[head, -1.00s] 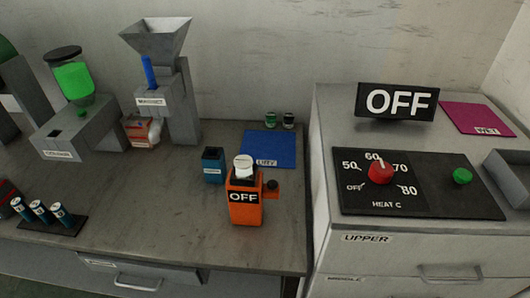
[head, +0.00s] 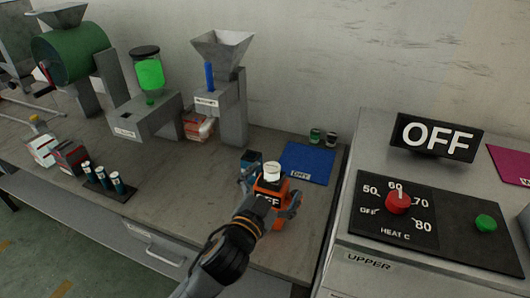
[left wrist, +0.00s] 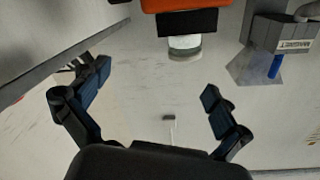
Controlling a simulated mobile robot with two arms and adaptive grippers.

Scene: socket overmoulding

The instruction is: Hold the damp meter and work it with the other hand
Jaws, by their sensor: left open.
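The gripper partly hides the meter's front. My right gripper is not in view.
A blue mat (head: 308,163) lies behind to the right. A heater cabinet with a red dial (head: 398,202), green button (head: 485,222) and OFF sign (head: 437,137) stands right. Batteries (head: 101,178) stand left.

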